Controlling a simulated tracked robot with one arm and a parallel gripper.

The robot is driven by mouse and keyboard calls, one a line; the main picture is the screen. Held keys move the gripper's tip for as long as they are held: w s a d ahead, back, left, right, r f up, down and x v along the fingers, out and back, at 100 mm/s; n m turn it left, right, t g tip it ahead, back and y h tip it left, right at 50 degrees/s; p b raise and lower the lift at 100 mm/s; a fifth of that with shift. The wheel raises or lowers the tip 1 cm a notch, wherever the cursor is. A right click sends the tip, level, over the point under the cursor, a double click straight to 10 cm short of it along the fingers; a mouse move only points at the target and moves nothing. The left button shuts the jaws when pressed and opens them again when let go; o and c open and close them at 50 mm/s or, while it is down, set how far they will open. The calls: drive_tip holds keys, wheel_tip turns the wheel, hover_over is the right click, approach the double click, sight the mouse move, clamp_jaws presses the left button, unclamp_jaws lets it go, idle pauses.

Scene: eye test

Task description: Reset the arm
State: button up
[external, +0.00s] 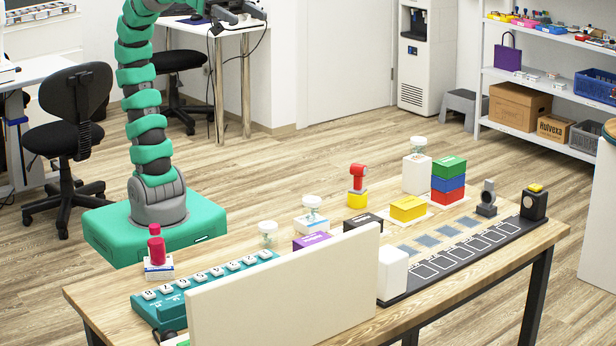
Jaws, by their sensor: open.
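My green and grey segmented arm (146,110) rises from its green base (115,235) at the left, behind the wooden table (105,295). The arm runs up and out of the picture at the top edge.
The table bears a teal button panel (205,283), an upright cream board (285,295), a white block (392,274), a dark slotted strip (455,256), stacked coloured boxes (448,181), a yellow box (408,208) and a red bottle (156,246). Office chairs (72,115) stand behind.

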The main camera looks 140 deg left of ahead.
drive_tip(key=shift+d+r, duration=0.15)
drive_tip(key=shift+r, duration=0.05)
wheel_tip(320, 180, up, 4)
drive_tip(key=p, duration=0.3)
drive_tip(key=shift+f+p, duration=0.25)
drive_tip(key=shift+p, duration=0.1)
idle(0.6)
